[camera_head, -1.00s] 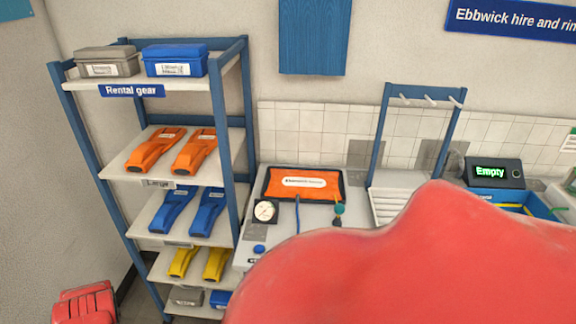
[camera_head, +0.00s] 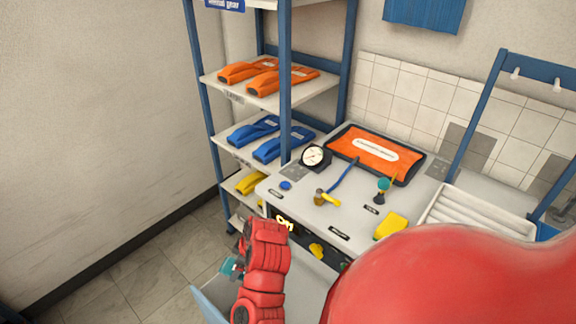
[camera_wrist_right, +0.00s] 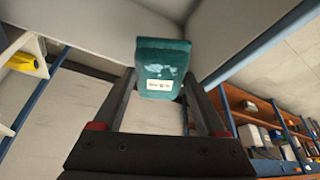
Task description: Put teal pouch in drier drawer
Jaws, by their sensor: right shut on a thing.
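The teal pouch (camera_wrist_right: 162,68) is pinched between the fingers of my right gripper (camera_wrist_right: 165,115) in the right wrist view, its white label facing the camera. In the head view a small part of the teal pouch (camera_head: 231,268) shows beside my red arm at the lower left; the rest is hidden. An open drawer (camera_head: 208,304) with a blue front sticks out below the bench, under a display reading "On" (camera_head: 285,221). The pouch is near the drawer; I cannot tell whether it touches it. My left gripper is out of view.
A blue-framed rack (camera_head: 286,90) stands close to the left of the bench, holding orange, blue and yellow pouches. On the bench (camera_head: 300,198) are an orange mat (camera_head: 362,152), a gauge (camera_head: 315,157) and small fittings. Floor (camera_head: 140,265) at the left is clear.

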